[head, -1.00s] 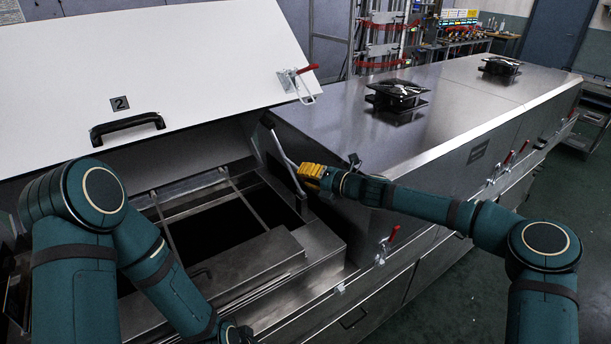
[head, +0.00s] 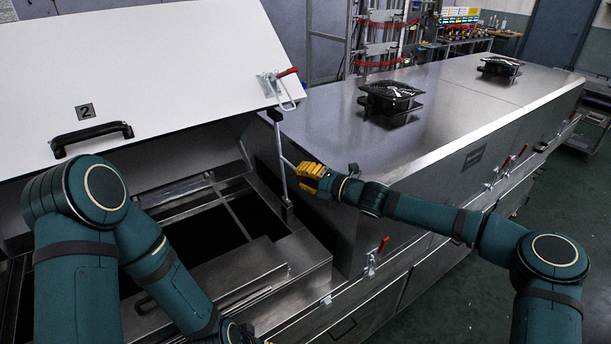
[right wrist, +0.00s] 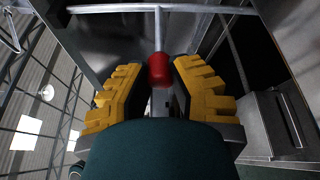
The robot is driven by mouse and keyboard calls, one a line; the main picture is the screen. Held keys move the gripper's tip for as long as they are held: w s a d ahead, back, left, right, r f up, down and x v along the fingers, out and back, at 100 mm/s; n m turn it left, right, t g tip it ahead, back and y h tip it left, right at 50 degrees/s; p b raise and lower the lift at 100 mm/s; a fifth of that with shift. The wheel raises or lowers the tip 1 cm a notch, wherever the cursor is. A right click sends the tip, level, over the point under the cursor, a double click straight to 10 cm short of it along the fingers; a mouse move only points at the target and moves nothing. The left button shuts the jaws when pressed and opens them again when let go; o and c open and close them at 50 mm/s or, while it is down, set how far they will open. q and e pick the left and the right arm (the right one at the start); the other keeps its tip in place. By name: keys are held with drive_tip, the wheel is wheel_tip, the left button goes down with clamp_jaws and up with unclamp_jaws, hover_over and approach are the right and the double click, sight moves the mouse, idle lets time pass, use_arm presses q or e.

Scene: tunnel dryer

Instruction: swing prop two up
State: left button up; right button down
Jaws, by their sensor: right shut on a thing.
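Prop two (head: 282,178) is a thin metal rod at the right side of the open chamber. It stands close to upright, with its foot on the chamber rim and its top near the lower right corner of lid two (head: 190,65). My right gripper (head: 307,175) is beside the rod, with its yellow fingers shut on the prop's side grip. In the right wrist view the red grip (right wrist: 160,70) sits between the yellow fingers, on a short stem from the rod. Whether the prop's top touches the lid I cannot tell. My left gripper (head: 245,334) is partly cut off at the bottom edge.
Lid two is raised, with a black handle (head: 92,137) and a red-handled clamp (head: 280,88). The dark chamber opening (head: 200,240) lies below. The steel dryer top (head: 330,120) carries black fans (head: 390,97). Red clamps (head: 378,250) line its front side.

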drive_tip(key=c, duration=0.8)
unclamp_jaws()
drive_tip(key=shift+a, duration=0.15)
drive_tip(key=shift+o, duration=0.2)
drive_tip(key=v, duration=1.2)
